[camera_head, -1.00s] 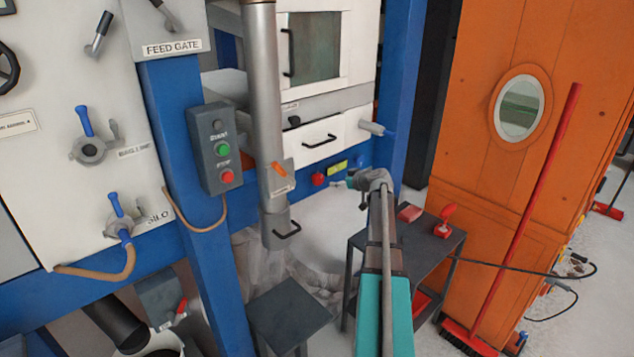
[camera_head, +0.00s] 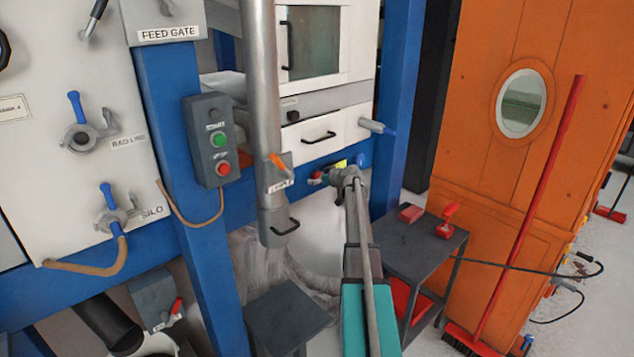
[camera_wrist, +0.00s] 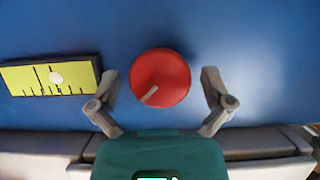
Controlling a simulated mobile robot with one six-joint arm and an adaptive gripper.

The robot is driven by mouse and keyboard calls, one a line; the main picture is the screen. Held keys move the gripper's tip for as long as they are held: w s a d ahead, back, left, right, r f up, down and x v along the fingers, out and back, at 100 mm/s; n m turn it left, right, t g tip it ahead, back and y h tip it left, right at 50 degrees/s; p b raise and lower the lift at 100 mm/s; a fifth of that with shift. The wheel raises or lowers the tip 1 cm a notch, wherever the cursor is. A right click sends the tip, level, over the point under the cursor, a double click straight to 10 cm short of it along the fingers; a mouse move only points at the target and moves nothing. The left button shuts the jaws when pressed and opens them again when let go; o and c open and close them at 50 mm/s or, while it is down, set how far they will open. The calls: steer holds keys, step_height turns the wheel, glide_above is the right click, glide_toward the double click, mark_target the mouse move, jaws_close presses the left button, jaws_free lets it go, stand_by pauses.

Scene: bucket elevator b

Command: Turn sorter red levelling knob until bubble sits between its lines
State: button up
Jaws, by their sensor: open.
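The round red knob (camera_wrist: 165,72) sits on a blue beam in the middle of the wrist view. A pale pointer mark on it points to the lower left. In the head view the knob (camera_head: 316,175) is small and partly covered. My gripper (camera_wrist: 161,84) is open, with one finger on each side of the knob and visible gaps between; in the head view it (camera_head: 326,177) is at the knob. The yellow level (camera_wrist: 22,78) is left of the knob, with a pale bubble (camera_wrist: 56,77) just right of a long dark line.
A white drawer (camera_head: 322,133) with a black handle is above the beam. A grey pipe (camera_head: 262,100) stands left of my arm. A dark side table (camera_head: 430,262) with red items is to the right, before an orange cabinet (camera_head: 500,170).

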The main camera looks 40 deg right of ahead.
steer(key=shift+w, duration=0.1)
steer(key=c, duration=1)
steer(key=shift+c, duration=0.2)
steer(key=m+y+b, duration=0.1)
steer(key=m+y, duration=0.1)
steer(key=m, duration=0.1)
steer(key=shift+f+m+y, duration=0.1)
steer(key=shift+m+y, duration=0.2)
steer(key=shift+m, duration=0.1)
steer(key=shift+m+t+y+b, duration=0.3)
steer(key=shift+m+y+b, duration=0.5)
steer(key=shift+m, duration=0.6)
